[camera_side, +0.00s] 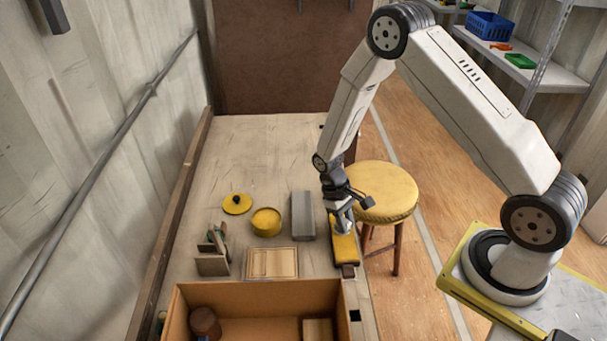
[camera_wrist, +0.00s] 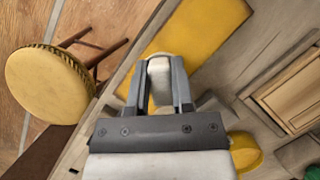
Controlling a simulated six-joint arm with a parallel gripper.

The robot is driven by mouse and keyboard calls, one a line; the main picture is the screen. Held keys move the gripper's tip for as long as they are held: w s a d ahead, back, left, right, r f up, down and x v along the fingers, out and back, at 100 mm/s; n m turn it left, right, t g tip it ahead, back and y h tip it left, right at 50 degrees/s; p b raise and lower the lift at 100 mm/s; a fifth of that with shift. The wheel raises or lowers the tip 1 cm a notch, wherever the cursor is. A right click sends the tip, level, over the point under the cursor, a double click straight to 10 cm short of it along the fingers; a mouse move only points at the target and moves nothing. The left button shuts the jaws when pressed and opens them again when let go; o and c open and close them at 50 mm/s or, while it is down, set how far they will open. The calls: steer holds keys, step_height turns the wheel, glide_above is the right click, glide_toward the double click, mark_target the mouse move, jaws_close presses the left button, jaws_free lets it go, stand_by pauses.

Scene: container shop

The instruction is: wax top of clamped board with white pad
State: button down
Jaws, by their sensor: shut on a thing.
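A narrow yellow board (camera_side: 346,252) lies along the right edge of the bench, with a dark clamp (camera_side: 348,271) at its near end. The board also shows in the wrist view (camera_wrist: 205,35), running diagonally beyond my fingers. My gripper (camera_side: 343,225) is over the far part of the board, pointing down. In the wrist view my gripper (camera_wrist: 160,95) is shut on a white pad (camera_wrist: 160,82), held between its two fingers. I cannot tell whether the pad touches the board. My gripper hides the board's far end in the side view.
A grey block (camera_side: 303,216) lies just left of my gripper. An open yellow tin (camera_side: 267,222), its lid (camera_side: 237,204), a pale wooden panel (camera_side: 272,263) and a tool holder (camera_side: 213,263) stand further left. A cardboard box (camera_side: 258,295) is in front; a stool (camera_side: 382,193) stands beyond the bench edge.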

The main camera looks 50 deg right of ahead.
steer(key=shift+w+d, duration=2.15)
steer(key=shift+d, duration=0.05)
step_height(320, 180, up, 8)
steer(key=shift+a, duration=0.1)
